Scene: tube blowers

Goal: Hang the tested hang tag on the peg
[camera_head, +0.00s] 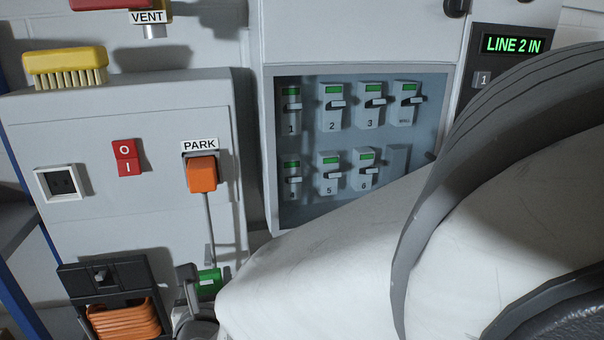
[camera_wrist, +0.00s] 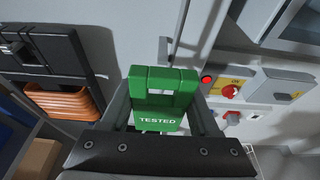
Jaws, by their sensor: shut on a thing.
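The green hang tag (camera_wrist: 158,85), marked TESTED, is between the two fingers of my gripper (camera_wrist: 162,108) in the wrist view. It has a small opening near its upper part. My gripper is shut on it. In the head view the tag (camera_head: 209,281) shows beside my gripper (camera_head: 197,284) at the bottom, in front of the grey cabinet and below the orange PARK plug. My arm hides part of the area to the right. I cannot make out the peg for certain in either view.
The orange PARK plug (camera_head: 202,174) has a grey cable hanging down close to my gripper. A black holder with an orange coil (camera_head: 124,318) stands left of it. A breaker panel (camera_head: 340,213) is behind my arm. A red-button control box (camera_wrist: 231,90) is right of the tag.

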